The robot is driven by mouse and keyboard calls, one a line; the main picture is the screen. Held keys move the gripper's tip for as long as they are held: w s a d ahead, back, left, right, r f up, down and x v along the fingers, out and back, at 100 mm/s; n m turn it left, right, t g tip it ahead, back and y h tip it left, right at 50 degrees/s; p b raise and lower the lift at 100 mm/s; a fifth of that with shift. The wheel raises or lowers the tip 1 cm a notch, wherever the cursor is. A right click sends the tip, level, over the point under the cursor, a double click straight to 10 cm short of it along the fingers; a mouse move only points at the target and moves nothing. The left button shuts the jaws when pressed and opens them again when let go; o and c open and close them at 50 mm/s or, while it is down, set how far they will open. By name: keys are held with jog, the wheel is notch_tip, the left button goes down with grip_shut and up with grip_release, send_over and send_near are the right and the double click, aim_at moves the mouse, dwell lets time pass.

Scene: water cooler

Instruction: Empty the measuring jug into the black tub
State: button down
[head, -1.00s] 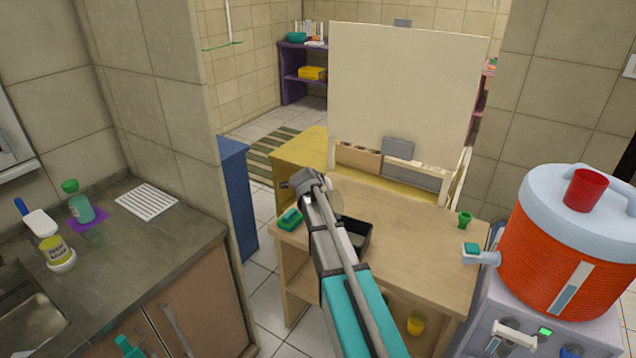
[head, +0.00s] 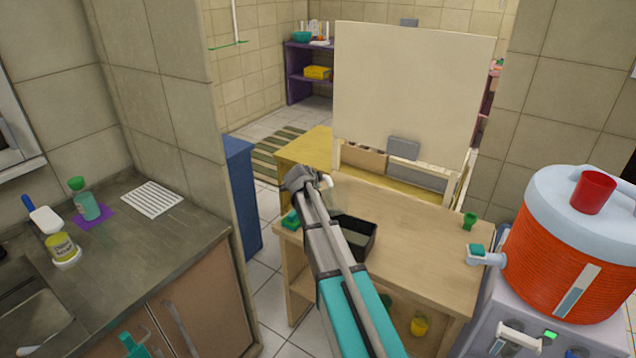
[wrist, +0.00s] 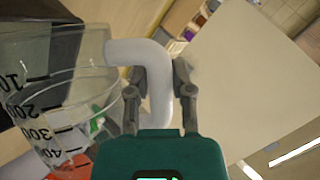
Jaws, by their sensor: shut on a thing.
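The clear measuring jug (wrist: 60,95) fills the left of the wrist view, with black scale marks on its wall. My gripper (wrist: 158,95) is shut on its white curved handle (wrist: 140,52). In the head view, my arm hides most of the gripper and jug; a white bit of handle (head: 327,181) shows beside the arm's end. The black tub (head: 372,240) stands on the wooden table just right of my arm, its left part hidden. A dark surface at the wrist view's upper left may be the tub. The jug's exact tilt and contents are unclear.
The wooden table (head: 430,250) holds a green sponge (head: 290,219) left of my arm and a small green cup (head: 470,221) at right. A white board (head: 410,90) stands behind. The orange water cooler (head: 560,255) is at right, a sink counter (head: 130,240) at left.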

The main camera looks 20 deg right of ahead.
jog(key=shift+f, duration=0.1)
jog(key=shift+w+a+f+n+g+h+b, duration=0.3)
jog(key=shift+f+n+g+h+b, duration=0.1)
jog(key=shift+n+h+b, duration=0.15)
jog(key=shift+s, duration=0.1)
jog(key=shift+f, duration=0.1)
dwell(0.3)
jog(key=shift+f+n+g+h+b, duration=0.3)
jog(key=shift+f+n+h+b, duration=0.2)
jog(key=shift+b, duration=0.25)
jog(key=shift+a+f+h+b, duration=0.1)
jog(key=shift+f+h+b, duration=0.15)
jog(key=shift+b, duration=0.1)
jog(key=shift+r+n, duration=0.1)
jog(key=shift+n, duration=0.15)
